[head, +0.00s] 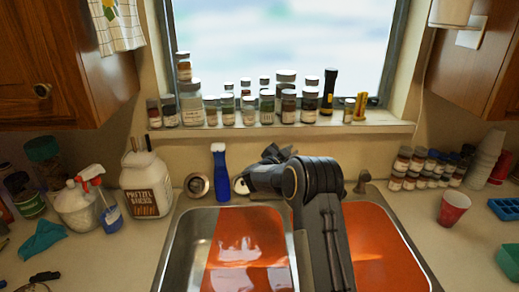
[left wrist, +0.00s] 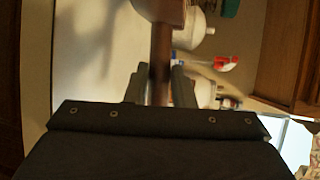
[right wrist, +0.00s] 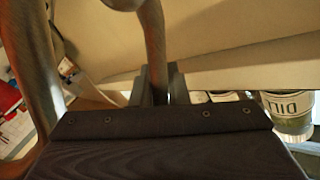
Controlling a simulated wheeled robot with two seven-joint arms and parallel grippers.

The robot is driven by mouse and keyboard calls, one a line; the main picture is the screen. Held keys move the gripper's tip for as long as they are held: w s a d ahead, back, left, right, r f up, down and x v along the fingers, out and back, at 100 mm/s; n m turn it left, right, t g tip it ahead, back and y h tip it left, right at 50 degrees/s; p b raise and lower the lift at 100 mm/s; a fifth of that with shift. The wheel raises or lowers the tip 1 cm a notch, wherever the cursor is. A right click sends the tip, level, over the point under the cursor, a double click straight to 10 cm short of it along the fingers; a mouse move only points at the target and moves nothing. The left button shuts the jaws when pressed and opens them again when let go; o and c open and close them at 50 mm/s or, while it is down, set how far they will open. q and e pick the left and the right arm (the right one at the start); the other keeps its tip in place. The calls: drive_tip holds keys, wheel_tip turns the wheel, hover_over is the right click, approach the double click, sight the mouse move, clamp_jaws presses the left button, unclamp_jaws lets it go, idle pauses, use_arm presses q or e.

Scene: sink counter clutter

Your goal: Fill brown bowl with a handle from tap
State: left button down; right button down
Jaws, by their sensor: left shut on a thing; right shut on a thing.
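The brown bowl (left wrist: 168,9) shows only in part at the top edge of the left wrist view. Its brown handle (left wrist: 160,55) runs down between the fingers of my left gripper (left wrist: 160,86), which is shut on it. My left gripper is not clearly seen in the head view. My right gripper (head: 272,153) is behind the sink, below the window sill. In the right wrist view my right gripper (right wrist: 158,84) is shut on a curved metal part of the tap (right wrist: 152,40). My right arm hides most of the tap in the head view. I cannot see any water running.
A double sink (head: 180,250) with orange reflections lies in front. Jars line the sill (head: 290,131). A red cup (head: 453,208) stands at right. A spray bottle (head: 104,208) is at left.

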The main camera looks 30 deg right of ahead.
use_arm(q)
drive_tip(key=shift+w+r+p, duration=0.15)
drive_tip(key=shift+r+p, duration=0.15)
drive_tip(key=shift+r, duration=0.5)
use_arm(e)
drive_tip(key=shift+w+r, duration=0.2)
drive_tip(key=shift+r, duration=0.1)
drive_tip(key=shift+d+f+n+y, duration=0.1)
drive_tip(key=shift+f+n+y, duration=0.1)
drive_tip(key=shift+n+y, duration=0.1)
drive_tip(key=c, duration=1.4)
unclamp_jaws()
